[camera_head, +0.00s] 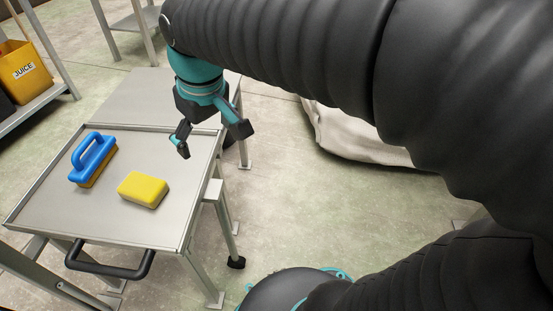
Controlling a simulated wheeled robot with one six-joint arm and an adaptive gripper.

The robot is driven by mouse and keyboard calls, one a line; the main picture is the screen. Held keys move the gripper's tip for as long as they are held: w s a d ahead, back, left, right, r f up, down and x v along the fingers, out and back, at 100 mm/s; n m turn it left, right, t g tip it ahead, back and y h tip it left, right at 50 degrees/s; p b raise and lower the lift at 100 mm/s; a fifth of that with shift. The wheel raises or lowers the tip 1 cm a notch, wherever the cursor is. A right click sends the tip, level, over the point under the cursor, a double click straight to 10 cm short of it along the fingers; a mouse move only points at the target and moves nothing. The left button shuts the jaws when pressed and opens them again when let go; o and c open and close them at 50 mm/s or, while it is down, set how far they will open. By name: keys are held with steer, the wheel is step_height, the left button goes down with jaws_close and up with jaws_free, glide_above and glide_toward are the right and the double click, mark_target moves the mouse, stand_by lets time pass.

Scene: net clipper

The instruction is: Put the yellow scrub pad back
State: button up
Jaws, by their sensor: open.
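The yellow scrub pad (143,190) lies flat on the grey metal tray top of a cart (60,213), near its front right part. My gripper (214,146) is open and empty. It hangs above the cart's back right edge, up and to the right of the pad, apart from it. A blue-handled brush (93,160) with yellowish bristles stands on the same tray, left of the pad.
A raised rim runs around the tray, and a black handle (108,268) sticks out at its front. A grey surface (140,97) adjoins behind. A yellow bin marked JUICE (25,72) sits on a shelf at left. A pale sack-like thing (360,142) lies on the floor.

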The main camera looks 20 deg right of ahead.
steer(key=s+d+f+m+t, duration=0.3)
steer(key=s+d+f+m, duration=0.1)
steer(key=s+d, duration=0.6)
steer(key=shift+d+f+m+h, duration=0.3)
steer(key=shift+d+m+h, duration=0.1)
steer(key=shift+d+m, duration=0.2)
step_height(320, 180, up, 5)
steer(key=p, duration=0.4)
steer(key=shift+f+p, duration=0.2)
steer(key=shift+p, duration=0.1)
